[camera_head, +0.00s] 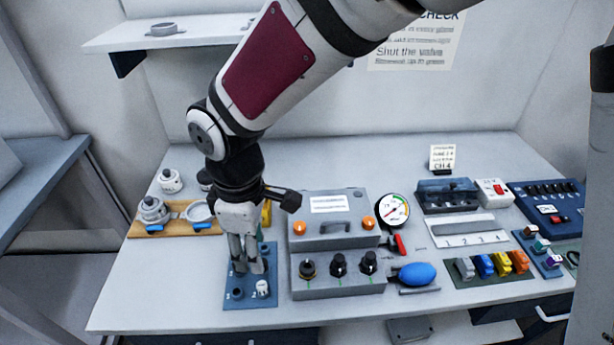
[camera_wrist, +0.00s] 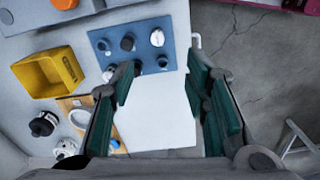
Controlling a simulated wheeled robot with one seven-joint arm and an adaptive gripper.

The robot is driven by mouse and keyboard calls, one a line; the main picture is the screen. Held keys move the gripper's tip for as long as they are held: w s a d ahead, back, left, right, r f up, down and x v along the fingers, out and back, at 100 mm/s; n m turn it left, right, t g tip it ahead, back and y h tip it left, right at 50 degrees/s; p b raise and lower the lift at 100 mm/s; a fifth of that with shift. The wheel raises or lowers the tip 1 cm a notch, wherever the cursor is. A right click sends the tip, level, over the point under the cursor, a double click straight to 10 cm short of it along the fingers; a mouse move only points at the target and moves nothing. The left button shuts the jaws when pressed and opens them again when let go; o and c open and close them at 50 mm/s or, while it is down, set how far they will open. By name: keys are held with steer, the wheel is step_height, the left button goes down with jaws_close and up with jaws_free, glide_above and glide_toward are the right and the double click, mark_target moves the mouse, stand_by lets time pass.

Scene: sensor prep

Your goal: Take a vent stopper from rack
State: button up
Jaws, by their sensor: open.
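The blue rack (camera_head: 250,301) lies at the front left of the worktop. It also shows in the wrist view (camera_wrist: 142,54), holding dark stoppers (camera_wrist: 127,42) and one white-topped stopper (camera_wrist: 157,38). In the head view the white stopper (camera_head: 262,287) and a dark one (camera_head: 238,293) stand at the rack's front edge; my gripper hides much of the back. My gripper (camera_head: 246,268) points down over the rack. In the wrist view its teal-padded fingers (camera_wrist: 162,80) are apart with only bare surface between them. I cannot tell how high above the stoppers the tips are.
A grey control box (camera_head: 338,285) with knobs stands close right of the rack. A wooden board (camera_head: 170,232) with metal parts lies to the left. A yellow bin (camera_wrist: 48,72) is behind the rack. A blue bulb (camera_head: 418,274) and coloured blocks (camera_head: 485,266) lie further right.

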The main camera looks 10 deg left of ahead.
glide_above(262, 285)
steer(key=f, duration=0.8)
steer(key=shift+s+d+f, duration=0.1)
steer(key=shift+s+f, duration=0.15)
steer(key=shift+w+f, duration=0.15)
steer(key=shift+f, duration=1.3)
steer(key=shift+w+f, duration=0.1)
steer(key=shift+f, duration=1.3)
steer(key=shift+c, duration=0.4)
steer(key=c, duration=0.8)
